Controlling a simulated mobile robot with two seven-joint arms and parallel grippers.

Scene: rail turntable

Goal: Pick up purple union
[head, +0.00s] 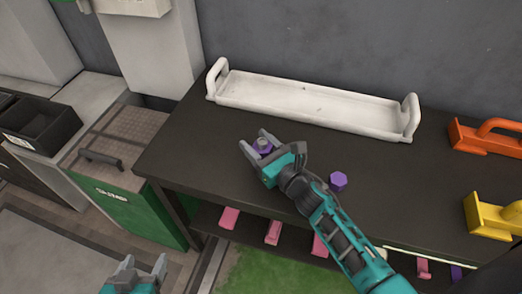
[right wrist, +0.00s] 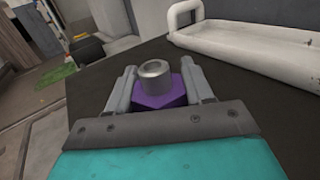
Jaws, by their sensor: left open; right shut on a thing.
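A purple union (head: 262,147) with a grey metal collar sits between the fingers of my right gripper (head: 256,141) over the dark table. The right wrist view shows the purple union (right wrist: 160,90) upright, its hexagonal body between the two fingers, which are shut on it. I cannot tell whether it touches the tabletop. A second purple hexagonal piece (head: 338,181) stands on the table to the right of my right forearm. My left gripper (head: 146,266) is open and empty at the bottom left, away from the table.
A white tray (head: 310,117) with raised end handles lies along the table's back; it also shows in the right wrist view (right wrist: 240,45). Orange (head: 485,139) and yellow (head: 490,217) handled tools lie at the right. Pink pieces (head: 229,217) are on a lower shelf. A green bin (head: 140,217) stands left.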

